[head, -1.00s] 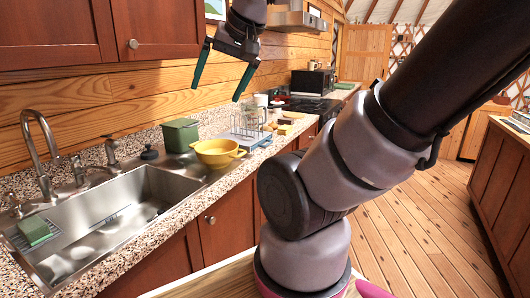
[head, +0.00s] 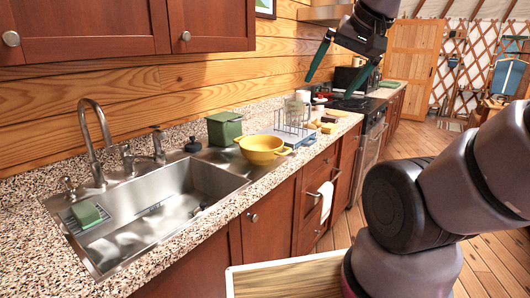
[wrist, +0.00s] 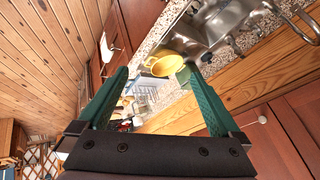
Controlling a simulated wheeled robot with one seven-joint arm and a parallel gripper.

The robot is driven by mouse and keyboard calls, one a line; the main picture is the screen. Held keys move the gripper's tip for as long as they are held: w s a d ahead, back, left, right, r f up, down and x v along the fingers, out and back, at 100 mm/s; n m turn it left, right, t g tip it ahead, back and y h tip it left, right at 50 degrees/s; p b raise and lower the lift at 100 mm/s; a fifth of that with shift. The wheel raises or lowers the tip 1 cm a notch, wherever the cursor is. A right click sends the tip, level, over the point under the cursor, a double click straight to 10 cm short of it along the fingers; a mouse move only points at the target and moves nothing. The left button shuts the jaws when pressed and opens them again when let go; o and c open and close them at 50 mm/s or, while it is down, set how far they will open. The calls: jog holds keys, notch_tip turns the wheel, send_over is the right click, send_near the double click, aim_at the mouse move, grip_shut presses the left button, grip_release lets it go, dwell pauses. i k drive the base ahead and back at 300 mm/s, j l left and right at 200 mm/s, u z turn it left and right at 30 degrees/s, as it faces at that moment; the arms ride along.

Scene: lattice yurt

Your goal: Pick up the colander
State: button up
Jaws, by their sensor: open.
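The colander is a yellow bowl with handles (head: 262,150). It sits upright on the counter at the right end of the sink, beside a green canister (head: 224,128). The colander also shows in the wrist view (wrist: 164,66), beyond and between my fingers. My gripper (head: 337,88) has two green fingers spread wide, with nothing between them. It hangs in the air above the counter, to the right of and higher than the colander, well apart from it. The wrist view shows both open fingers (wrist: 155,98).
A steel sink (head: 150,212) with a tall faucet (head: 97,140) lies left of the colander. A wire dish rack (head: 292,118) and small items stand close to its right. Wall cabinets (head: 120,30) overhang the sink. The stove is farther back.

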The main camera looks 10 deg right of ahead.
aim_at(261, 151)
jog(key=i+l+z, duration=0.2)
jog(key=i+l, duration=1.1)
